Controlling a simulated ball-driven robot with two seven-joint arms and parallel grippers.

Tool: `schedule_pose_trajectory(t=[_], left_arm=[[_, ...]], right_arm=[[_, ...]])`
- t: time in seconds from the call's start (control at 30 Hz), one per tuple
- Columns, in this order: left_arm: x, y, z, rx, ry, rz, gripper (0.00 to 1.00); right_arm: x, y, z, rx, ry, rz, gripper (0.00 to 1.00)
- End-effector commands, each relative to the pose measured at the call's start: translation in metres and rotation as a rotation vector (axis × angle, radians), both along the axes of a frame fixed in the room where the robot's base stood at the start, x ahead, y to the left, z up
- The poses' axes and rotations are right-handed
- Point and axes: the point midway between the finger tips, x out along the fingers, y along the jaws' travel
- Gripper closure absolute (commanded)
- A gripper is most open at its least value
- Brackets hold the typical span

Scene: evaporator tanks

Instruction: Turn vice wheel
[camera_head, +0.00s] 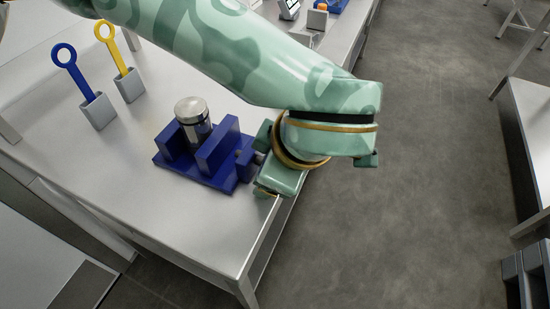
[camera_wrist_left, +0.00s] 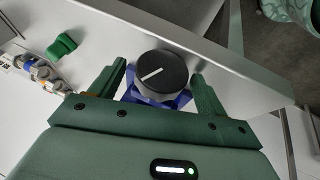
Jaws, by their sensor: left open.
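The blue vice (camera_head: 222,151) stands near the right edge of the metal table, with a shiny metal cylinder (camera_head: 194,118) upright between its jaws. The vice wheel (camera_wrist_left: 162,75) is a dark round knob with a white line on its face, seen in the left wrist view; my gripper hides most of it in the head view. My left gripper (camera_head: 262,160) is at the right side of the vice. In the left wrist view the left gripper (camera_wrist_left: 158,86) is open, with one finger on each side of the wheel and visible gaps. My right gripper is not in view.
A blue ring-handled tool (camera_head: 74,70) and a yellow one (camera_head: 111,46) stand in grey holders at the left of the table (camera_head: 150,215). Small devices (camera_head: 289,9) lie at the far end. Open floor (camera_head: 430,150) lies right of the table edge.

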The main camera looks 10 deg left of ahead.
Motion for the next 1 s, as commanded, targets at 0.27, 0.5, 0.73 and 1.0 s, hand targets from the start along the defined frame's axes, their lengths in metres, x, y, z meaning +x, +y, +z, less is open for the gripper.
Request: schedule_pose_trajectory(t=[0.27, 0.5, 0.73, 1.0], left_arm=[[-0.009, -0.007, 0.025, 0.000, -0.005, -0.001, 0.24], [-0.033, -0.025, 0.085, 0.000, -0.008, 0.000, 0.24], [-0.052, -0.040, 0.129, -0.001, -0.005, 0.000, 0.24], [-0.060, -0.046, 0.145, 0.000, 0.000, -0.001, 0.24]], right_arm=[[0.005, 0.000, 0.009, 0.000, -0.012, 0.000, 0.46], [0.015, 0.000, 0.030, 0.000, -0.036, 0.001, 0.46], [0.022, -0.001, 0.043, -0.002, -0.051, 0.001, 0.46], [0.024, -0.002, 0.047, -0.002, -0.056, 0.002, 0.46]])
